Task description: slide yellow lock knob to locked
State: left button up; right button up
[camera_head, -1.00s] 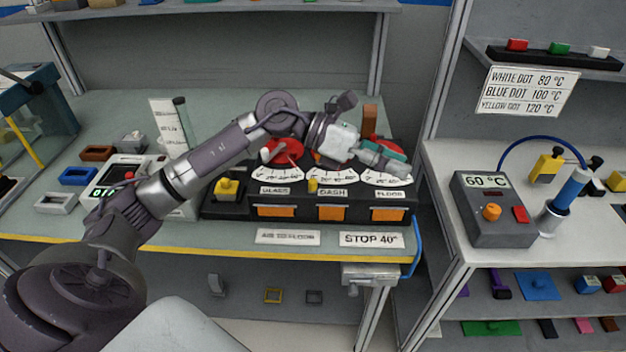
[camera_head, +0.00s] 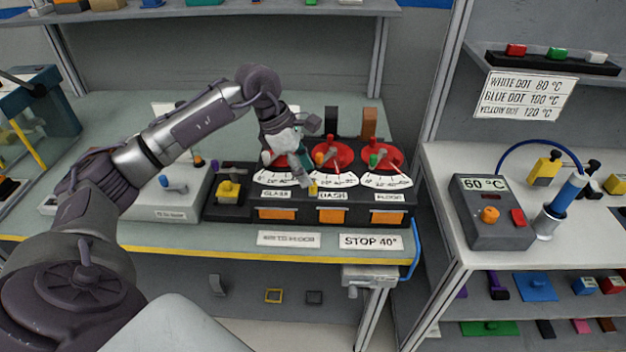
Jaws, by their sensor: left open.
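The black dashboard module (camera_head: 352,229) stands on the workbench, with three red dials above labels reading GLASS, DASH and one hard to read. A small yellow knob (camera_head: 313,187) sits on its front between the GLASS and DASH labels. A larger yellow block (camera_head: 228,191) sits on the black box at the module's left end. My left gripper (camera_head: 302,178) is open and points down over the left dial. Its fingertips are close to the small yellow knob; I cannot tell if they touch it. The gripper partly hides the left dial. My right gripper is not in view.
A white device with a blue lever (camera_head: 174,184) stands left of the module. Orange drawers (camera_head: 331,215) line its front. A STOP 40° sign (camera_head: 370,241) is on the bench's front edge. A grey 60 °C box (camera_head: 492,213) stands on the right bench.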

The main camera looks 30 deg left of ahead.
aim_at(313, 189)
pick_arm(q)
jog(key=x, duration=0.5)
jog(key=shift+p, duration=0.4)
grip_shut()
